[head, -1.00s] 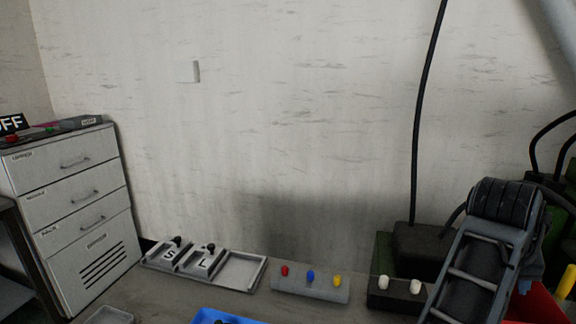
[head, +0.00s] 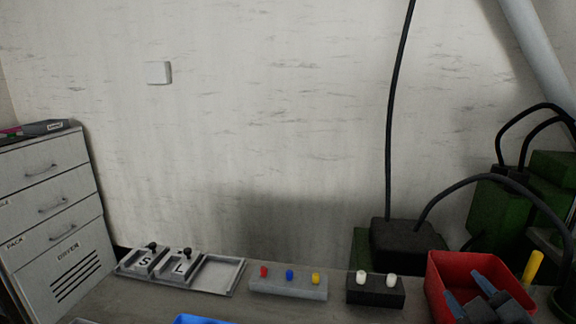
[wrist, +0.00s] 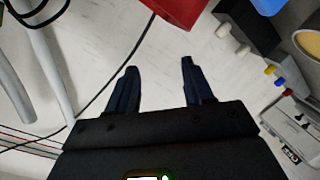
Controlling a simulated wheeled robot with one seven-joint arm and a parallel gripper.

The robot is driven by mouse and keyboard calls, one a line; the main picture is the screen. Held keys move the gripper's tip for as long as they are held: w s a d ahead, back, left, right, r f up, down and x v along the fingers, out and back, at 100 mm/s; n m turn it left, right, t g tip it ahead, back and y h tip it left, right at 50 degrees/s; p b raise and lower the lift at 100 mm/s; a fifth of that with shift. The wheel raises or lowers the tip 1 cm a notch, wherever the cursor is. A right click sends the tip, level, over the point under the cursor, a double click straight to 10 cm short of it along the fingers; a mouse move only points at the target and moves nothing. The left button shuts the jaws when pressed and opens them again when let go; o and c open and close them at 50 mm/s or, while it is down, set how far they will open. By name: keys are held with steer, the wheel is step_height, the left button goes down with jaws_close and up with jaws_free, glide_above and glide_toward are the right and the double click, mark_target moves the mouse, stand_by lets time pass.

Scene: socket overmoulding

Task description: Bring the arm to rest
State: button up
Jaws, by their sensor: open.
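My gripper (head: 464,284) shows at the lower right of the head view as two blue-tipped fingers in front of the red bin. In the wrist view my gripper (wrist: 157,72) has its two dark blue fingers apart, with nothing between them. The rest of my arm is mostly out of the head view.
The red bin (head: 436,277) also shows in the wrist view (wrist: 178,10). Left of it are a black block with white knobs (head: 375,292), a grey block with coloured knobs (head: 288,287) and a tray marked S and L (head: 222,274). A yellow post (head: 533,267) stands at right.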

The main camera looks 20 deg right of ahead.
steer(key=s+a+f+m+t+y, duration=0.1)
steer(key=s+a+y, duration=0.7)
steer(key=s+a, duration=1.5)
step_height(320, 180, down, 2)
steer(key=shift+s+f+m+y, duration=0.2)
steer(key=shift+s+m+y, duration=0.2)
steer(key=shift+s+m, duration=0.45)
